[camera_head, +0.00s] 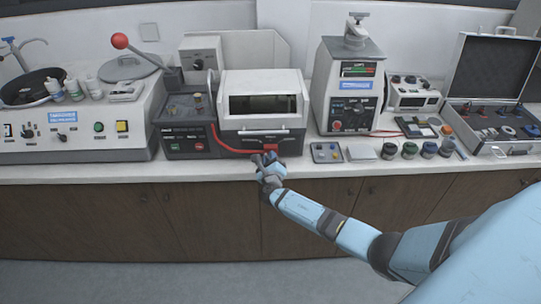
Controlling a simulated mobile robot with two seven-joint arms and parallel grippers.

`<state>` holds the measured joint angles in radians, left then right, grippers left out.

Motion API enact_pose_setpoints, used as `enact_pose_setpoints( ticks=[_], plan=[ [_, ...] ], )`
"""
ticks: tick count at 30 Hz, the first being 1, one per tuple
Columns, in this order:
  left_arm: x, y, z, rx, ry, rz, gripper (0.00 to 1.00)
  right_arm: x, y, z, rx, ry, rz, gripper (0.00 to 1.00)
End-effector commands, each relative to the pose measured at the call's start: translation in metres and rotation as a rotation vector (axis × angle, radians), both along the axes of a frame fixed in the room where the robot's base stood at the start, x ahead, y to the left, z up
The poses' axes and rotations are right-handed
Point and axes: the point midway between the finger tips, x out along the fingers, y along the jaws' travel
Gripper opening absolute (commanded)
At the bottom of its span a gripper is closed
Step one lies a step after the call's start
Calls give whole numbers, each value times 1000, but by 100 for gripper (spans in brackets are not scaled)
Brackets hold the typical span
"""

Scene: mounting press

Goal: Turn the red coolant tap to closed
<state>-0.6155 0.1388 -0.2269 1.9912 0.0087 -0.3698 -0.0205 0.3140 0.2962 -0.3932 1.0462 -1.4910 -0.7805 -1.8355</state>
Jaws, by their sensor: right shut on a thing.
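The red coolant tap (271,147) shows as a small red piece low on the front of the white-and-grey cutting machine (228,122), at the bench's front edge. A red hose (229,147) runs along the machine's base towards it. My right gripper (267,158) is right at the tap, its fingers shut on it. The fingers and wrist hide part of the tap, and its exact angle is too small to tell. My left gripper is not in view.
A grinder-polisher (80,135) stands at the left. The mounting press (345,95) stands to the right, with a small tray (326,153) and several jars in front. An open case (490,95) is at the far right. The floor before the cabinets is clear.

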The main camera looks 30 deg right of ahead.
Motion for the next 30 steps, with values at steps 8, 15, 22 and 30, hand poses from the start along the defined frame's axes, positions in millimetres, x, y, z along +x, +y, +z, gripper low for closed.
enact_pose_setpoints(
  ticks=[8,15,22,30],
  plan=[
    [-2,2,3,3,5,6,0,0,0,-1,-59,37,-1,0],
    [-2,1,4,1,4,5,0,0,0,-2,-69,43,-1,0],
    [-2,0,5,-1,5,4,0,-1,0,-2,-68,44,0,21],
    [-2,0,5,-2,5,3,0,0,0,-1,-68,42,0,41]
  ],
)
